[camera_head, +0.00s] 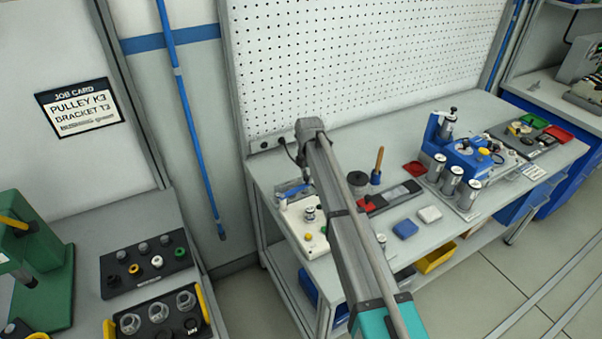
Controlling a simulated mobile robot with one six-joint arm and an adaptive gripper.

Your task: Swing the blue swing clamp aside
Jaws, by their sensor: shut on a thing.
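The blue swing clamp (291,191) shows as a small blue bar at the back left of a cream fixture plate (291,223) on the grey workbench. My gripper (307,179) is small and dark here, pointing down at the right end of the blue bar. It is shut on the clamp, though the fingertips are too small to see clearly. My arm crosses in front and hides the right part of the plate. A metal cylinder and a yellow button stand on the plate.
A wooden-handled tool (378,160), a dark round pot (357,183) and a blue block (405,228) lie right of my arm. A blue fixture (462,160) with metal cylinders stands farther right. A pegboard (370,60) rises behind the bench.

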